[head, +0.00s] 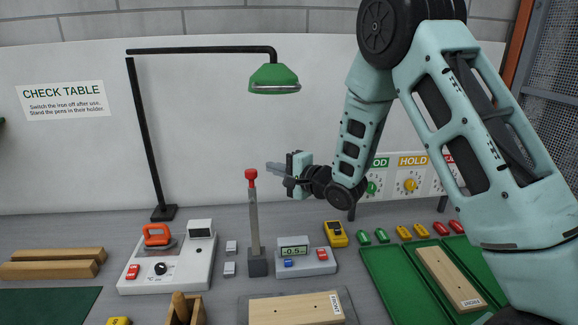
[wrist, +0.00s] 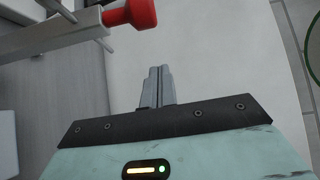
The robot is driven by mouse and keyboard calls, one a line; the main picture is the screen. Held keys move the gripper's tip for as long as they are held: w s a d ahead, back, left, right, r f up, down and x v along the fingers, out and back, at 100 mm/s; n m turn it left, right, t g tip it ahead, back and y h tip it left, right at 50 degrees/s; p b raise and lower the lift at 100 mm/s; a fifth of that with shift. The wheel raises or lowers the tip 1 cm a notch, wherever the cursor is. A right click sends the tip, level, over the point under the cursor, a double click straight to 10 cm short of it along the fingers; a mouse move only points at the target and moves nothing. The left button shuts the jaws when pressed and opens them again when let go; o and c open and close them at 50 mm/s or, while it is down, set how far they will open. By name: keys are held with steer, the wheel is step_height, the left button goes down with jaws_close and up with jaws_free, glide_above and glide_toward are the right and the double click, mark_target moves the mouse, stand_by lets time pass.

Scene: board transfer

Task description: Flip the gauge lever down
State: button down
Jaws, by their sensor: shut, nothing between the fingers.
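In the wrist view my fingers (wrist: 160,85) are together, and the red knob (wrist: 130,12) shows at the upper left with the grey bar.
A green lamp (head: 273,78) hangs above on a black post. A soldering station (head: 170,262) with an orange iron stands left. A board (head: 297,309) lies in front, another board (head: 449,278) lies in the green tray (head: 385,275) at right. A yellow meter (head: 336,234) stands behind the gauge.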

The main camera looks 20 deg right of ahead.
steer(key=a+p, duration=0.1)
steer(key=s+a+p, duration=0.1)
steer(key=a, duration=0.1)
steer(key=shift+s+a+r, duration=0.1)
steer(key=shift+a, duration=0.2)
stand_by(0.4)
